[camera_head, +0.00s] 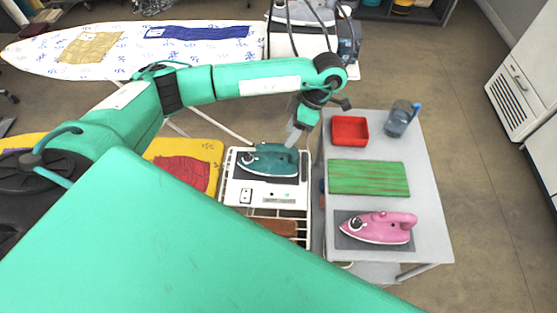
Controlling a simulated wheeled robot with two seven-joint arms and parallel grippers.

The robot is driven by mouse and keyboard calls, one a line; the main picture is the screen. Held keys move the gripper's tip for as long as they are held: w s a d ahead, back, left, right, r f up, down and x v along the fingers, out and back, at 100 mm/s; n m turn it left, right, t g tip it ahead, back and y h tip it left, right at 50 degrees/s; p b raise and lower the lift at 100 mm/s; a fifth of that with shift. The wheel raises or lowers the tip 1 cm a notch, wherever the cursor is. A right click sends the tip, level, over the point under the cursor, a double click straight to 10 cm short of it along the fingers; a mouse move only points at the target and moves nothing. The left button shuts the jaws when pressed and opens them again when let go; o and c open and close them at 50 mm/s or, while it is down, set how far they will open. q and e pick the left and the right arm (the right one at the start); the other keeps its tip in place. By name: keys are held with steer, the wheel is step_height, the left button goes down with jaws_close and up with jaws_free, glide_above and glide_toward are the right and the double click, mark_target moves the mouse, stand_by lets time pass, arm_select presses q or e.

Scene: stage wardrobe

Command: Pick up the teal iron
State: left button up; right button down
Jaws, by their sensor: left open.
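The teal iron (268,160) lies on a dark pad on a white stand (238,196), left of the grey table. My left gripper (292,138) reaches down from my left arm just above the iron's right end. It is open, and its fingers point down toward the iron. I cannot tell whether a finger touches it. My right gripper is not in view.
The grey table (432,205) holds a red tray (350,131), a blue-handled jug (399,122), a green striped board (369,178) and a pink iron (378,228). A patterned ironing board (225,45) stands behind. Floor at right is clear.

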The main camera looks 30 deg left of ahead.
mark_target(282, 145)
arm_select(q)
steer(key=shift+x, duration=0.95)
steer(key=shift+s+a+f+p, duration=0.15)
steer(key=shift+s+f+p, duration=0.15)
steer(key=shift+p, duration=0.3)
steer(key=p+x, duration=0.1)
steer(key=x, duration=0.2)
steer(key=shift+a+f+p, duration=0.1)
steer(key=shift+f+p, duration=0.15)
steer(key=shift+p, duration=0.15)
steer(key=shift+a+f, duration=0.1)
steer(key=shift+f, duration=0.4)
jaws_close()
